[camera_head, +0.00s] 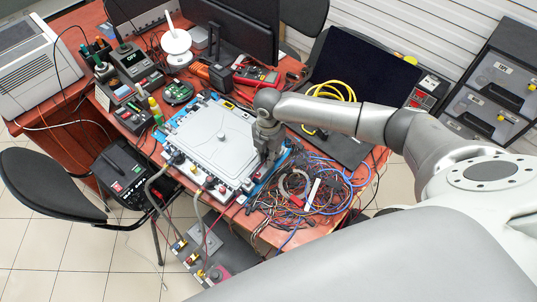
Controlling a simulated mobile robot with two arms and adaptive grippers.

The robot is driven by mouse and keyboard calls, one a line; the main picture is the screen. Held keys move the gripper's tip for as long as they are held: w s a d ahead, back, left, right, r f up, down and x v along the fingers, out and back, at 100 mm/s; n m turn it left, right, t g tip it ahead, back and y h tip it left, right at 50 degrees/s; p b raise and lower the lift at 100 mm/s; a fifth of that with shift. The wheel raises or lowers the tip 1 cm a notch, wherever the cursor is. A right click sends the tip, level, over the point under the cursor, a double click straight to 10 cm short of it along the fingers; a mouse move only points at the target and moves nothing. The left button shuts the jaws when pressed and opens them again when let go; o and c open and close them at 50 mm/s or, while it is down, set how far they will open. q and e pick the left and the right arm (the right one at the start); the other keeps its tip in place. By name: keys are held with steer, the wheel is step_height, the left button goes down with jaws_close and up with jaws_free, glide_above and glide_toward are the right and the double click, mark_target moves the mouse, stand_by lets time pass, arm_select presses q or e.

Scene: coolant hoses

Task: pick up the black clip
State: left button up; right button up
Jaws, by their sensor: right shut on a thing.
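My right gripper (268,160) points down at the right edge of a grey, box-like plate (212,143) that rests on a blue frame (170,127). The gripper is shut on a small dark thing, which I take to be the black clip. The fingers and the distance hide most of it, so its shape does not show. The gripper is low, close to the plate's edge; I cannot tell whether the held thing touches it. My left gripper is not in view.
Tangled wires (310,195) lie right of the gripper. Two grey hoses run from the plate's front edge to a dark unit (205,245) below. A laptop (365,75), yellow cable (335,90), multimeter (257,76) and monitor (235,35) stand behind. The desk is crowded.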

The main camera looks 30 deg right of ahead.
steer(key=shift+r, duration=0.15)
steer(key=shift+r+b, duration=0.4)
steer(key=shift+r, duration=0.1)
steer(key=s+a+r+p, duration=0.1)
steer(key=s+a+r, duration=0.3)
steer(key=r, duration=0.3)
steer(key=s+a+r, duration=0.4)
steer(key=s+r, duration=0.3)
steer(key=shift+a+r+p, duration=0.3)
steer(key=shift+r+p, duration=0.05)
steer(key=shift+p, duration=0.05)
